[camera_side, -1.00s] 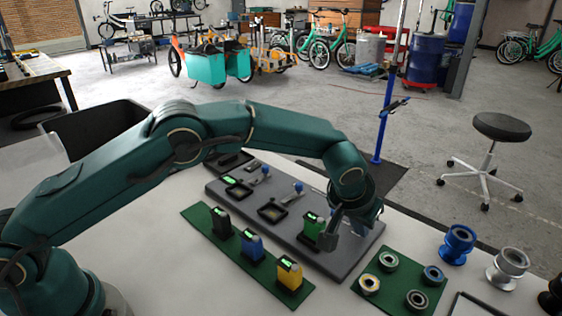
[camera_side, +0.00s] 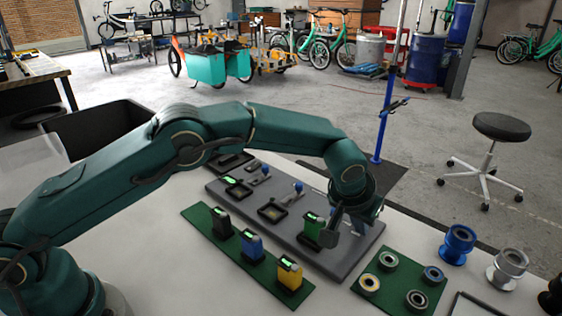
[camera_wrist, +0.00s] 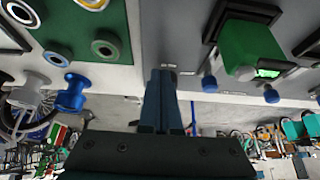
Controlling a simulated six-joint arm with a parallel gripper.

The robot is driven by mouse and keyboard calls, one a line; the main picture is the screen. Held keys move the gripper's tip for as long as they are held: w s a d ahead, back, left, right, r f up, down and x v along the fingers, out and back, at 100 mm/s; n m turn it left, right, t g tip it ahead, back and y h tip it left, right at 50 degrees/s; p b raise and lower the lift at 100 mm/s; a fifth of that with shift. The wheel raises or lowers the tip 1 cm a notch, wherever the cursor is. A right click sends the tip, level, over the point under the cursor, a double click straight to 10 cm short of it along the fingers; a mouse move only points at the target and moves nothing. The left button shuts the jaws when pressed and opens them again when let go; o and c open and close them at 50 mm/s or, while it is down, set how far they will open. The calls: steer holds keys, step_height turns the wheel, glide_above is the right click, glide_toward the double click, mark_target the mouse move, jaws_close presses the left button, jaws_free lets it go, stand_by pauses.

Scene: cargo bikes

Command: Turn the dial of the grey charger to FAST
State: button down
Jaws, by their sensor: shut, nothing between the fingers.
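The long grey charger board (camera_side: 340,265) lies on the white table, with several dark-framed bays and blue-tipped levers. It fills the upper right of the wrist view (camera_wrist: 190,45). A green battery with a lit display (camera_side: 312,226) stands in its right part; it also shows in the wrist view (camera_wrist: 245,45). My gripper (camera_side: 331,238) is over the board's right end, just right of the green battery. In the wrist view its fingers (camera_wrist: 160,80) are shut and empty, close to small pale labels on the board. I cannot make out the dial or its setting; my gripper may cover it.
Black, blue and yellow batteries (camera_side: 251,245) stand on a green strip (camera_side: 210,228) in front of the board. A green mat (camera_side: 385,285) with several rings and some spools (camera_side: 458,244) are to the right. A black bin (camera_side: 95,130) is behind my arm.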

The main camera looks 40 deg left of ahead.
steer(key=shift+a, duration=0.75)
steer(key=shift+w+a, duration=0.1)
steer(key=shift+a, duration=0.25)
stand_by(0.3)
steer(key=shift+s, duration=0.2)
steer(key=shift+s+a, duration=0.1)
steer(key=shift+s, duration=0.05)
steer(key=shift+r, duration=3)
